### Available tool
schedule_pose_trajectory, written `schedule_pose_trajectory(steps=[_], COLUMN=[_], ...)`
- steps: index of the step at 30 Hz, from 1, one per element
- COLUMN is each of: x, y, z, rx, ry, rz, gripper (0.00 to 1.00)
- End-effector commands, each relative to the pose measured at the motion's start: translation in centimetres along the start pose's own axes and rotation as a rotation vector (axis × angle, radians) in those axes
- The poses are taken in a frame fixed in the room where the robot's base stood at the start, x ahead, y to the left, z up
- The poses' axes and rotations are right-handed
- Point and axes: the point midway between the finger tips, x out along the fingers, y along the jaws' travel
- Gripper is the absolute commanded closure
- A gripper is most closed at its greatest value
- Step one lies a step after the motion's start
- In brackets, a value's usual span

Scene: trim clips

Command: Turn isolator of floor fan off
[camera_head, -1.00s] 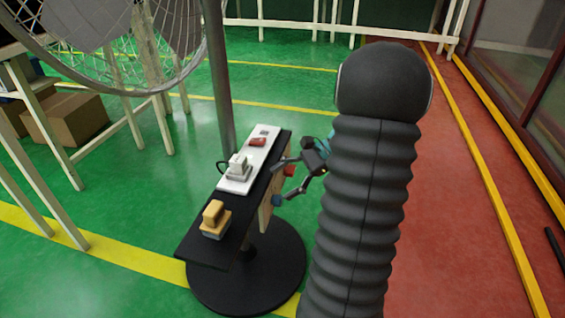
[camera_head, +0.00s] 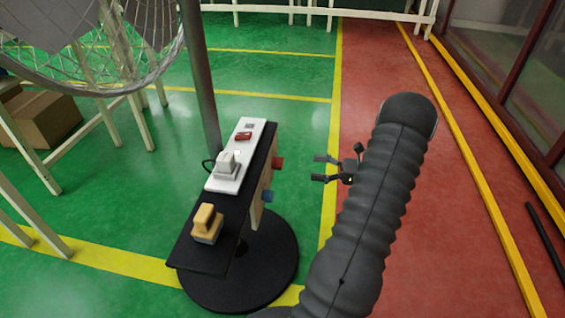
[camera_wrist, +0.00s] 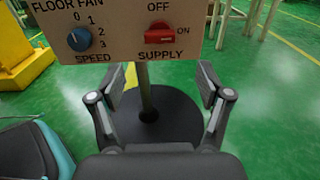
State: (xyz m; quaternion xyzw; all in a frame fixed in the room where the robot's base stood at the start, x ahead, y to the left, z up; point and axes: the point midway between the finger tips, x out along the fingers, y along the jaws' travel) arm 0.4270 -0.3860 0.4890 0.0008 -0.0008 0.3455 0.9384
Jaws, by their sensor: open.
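The floor fan's isolator is a red switch (camera_wrist: 159,33) over the word SUPPLY on a tan panel (camera_wrist: 120,52). OFF is printed above it and ON to its right. Its handle looks level, in line with ON. It also shows in the head view as a red block (camera_head: 278,163) on the stand's right side. My gripper (camera_head: 319,168) is open and empty, to the right of the panel and apart from it. In the wrist view its two fingers (camera_wrist: 161,82) are spread below the panel, with the switch above the gap.
A blue SPEED knob (camera_wrist: 78,38) marked 0 to 3 is left of the switch. A black shelf (camera_head: 205,255) carries a white switch strip (camera_head: 220,183) and a yellow-topped block (camera_head: 207,222). The round base (camera_head: 245,290) stands below. The fan cage (camera_head: 100,75) is upper left.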

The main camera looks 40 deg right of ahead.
Motion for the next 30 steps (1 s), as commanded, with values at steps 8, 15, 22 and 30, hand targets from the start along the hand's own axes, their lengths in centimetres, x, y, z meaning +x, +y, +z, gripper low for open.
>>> schedule_pose_trajectory(steps=[8, 15, 22, 30], x=[5.5, 9.3, 11.1, 11.2], y=[0.1, 0.1, 0.0, 0.0], z=[0.1, 0.1, 0.0, 0.0], rx=[0.000, 0.000, 0.000, -0.001], ry=[0.001, 0.001, 0.002, 0.002], rz=[0.004, 0.004, 0.001, 0.001], gripper=[0.23, 0.23, 0.23, 0.23])
